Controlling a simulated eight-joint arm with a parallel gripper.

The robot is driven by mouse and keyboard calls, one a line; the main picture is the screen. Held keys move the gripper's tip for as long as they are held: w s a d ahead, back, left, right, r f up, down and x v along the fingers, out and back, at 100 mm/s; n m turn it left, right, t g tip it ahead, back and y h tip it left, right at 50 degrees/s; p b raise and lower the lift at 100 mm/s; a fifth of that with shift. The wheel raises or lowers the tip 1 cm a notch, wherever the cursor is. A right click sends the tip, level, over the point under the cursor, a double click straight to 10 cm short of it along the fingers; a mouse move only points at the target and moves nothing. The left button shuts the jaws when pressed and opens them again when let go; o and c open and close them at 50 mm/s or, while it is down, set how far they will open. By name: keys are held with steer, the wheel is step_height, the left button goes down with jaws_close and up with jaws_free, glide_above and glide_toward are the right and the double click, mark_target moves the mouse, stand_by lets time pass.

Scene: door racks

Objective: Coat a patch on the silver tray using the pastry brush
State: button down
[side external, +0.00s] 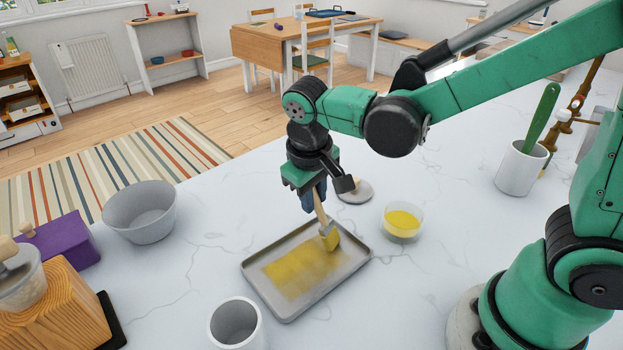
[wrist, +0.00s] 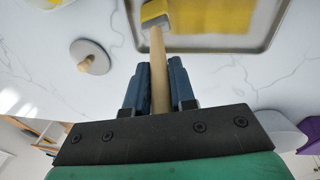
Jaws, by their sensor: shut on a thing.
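The silver tray (side external: 341,282) lies flat on the white marble counter, with a blotchy yellow patch (side external: 292,273) over much of its floor. My gripper (side external: 314,198) is above the tray's far edge, shut on the wooden handle of the pastry brush (side external: 322,215). The brush slants down and its yellow-coated head is at the tray's right part, beside the yellow patch. I cannot tell whether the bristles touch the tray. In the wrist view the brush handle (wrist: 158,72) runs between the two blue fingers. A clear bowl of yellow liquid (side external: 402,221) stands right of the tray.
A round lid with a knob (side external: 355,191) lies behind the tray; it also shows in the wrist view (wrist: 90,58). A grey bowl (side external: 140,212) stands left, a white cup (side external: 236,325) in front. A utensil crock (side external: 520,168) is at right. Counter between tray and grey bowl is clear.

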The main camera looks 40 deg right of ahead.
steer(key=shift+d, duration=0.5)
steer(key=shift+s+d, duration=0.1)
steer(key=shift+s, duration=0.55)
steer(key=shift+s+a, duration=0.15)
steer(key=shift+a, duration=6.55)
step_height(320, 180, up, 8)
steer(key=shift+w, duration=0.35)
